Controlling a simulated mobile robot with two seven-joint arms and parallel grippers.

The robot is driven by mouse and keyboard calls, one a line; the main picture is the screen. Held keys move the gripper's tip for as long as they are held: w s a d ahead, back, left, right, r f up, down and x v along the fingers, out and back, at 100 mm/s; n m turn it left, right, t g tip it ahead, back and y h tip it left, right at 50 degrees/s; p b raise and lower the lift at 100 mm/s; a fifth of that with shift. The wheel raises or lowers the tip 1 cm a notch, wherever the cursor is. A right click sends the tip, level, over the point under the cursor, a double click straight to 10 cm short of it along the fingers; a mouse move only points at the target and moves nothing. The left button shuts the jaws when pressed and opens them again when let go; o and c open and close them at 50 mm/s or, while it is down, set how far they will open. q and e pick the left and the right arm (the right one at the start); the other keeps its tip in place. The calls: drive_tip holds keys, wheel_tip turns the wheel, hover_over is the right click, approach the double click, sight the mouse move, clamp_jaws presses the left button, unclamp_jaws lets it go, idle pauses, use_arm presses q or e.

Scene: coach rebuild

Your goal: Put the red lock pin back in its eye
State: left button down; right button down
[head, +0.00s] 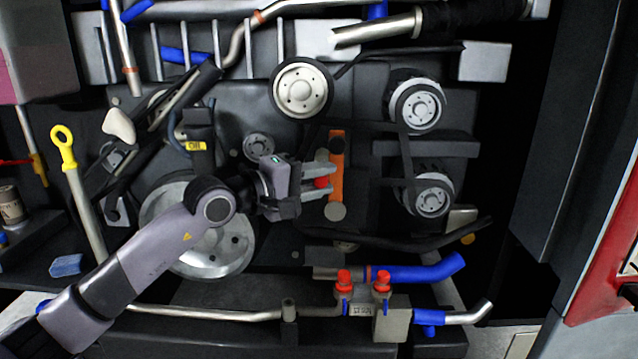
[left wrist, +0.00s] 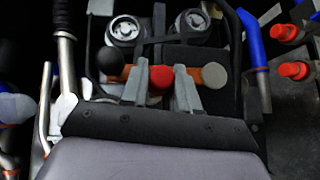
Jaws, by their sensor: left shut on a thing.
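My left gripper (head: 319,182) comes in from the left in the head view and is shut on the red lock pin (head: 321,183). The red pin head also shows between the two grey fingers in the left wrist view (left wrist: 160,78). An orange bar (head: 337,160) stands upright just right of the fingertips, with a dark round end at its top and a grey round end at its bottom. The pin head overlaps the bar in the left wrist view. The eye is hidden, so I cannot tell whether the pin is in it. My right gripper is not in view.
Belt pulleys (head: 301,90) surround the bar, with two more at the right (head: 416,105). A large grey wheel (head: 205,240) lies behind my left arm. Red-capped fittings (head: 344,281) and blue hoses (head: 420,270) are below. A yellow-handled dipstick (head: 64,145) stands at the left.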

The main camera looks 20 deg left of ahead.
use_arm(q)
drive_tip(key=shift+w+a+b, duration=0.25)
drive_tip(key=shift+w+b, duration=0.35)
drive_tip(key=shift+w, duration=0.3)
drive_tip(key=shift+a+r, duration=0.1)
idle(0.6)
drive_tip(key=shift+c, duration=1.8)
unclamp_jaws()
drive_tip(key=shift+w, duration=0.1)
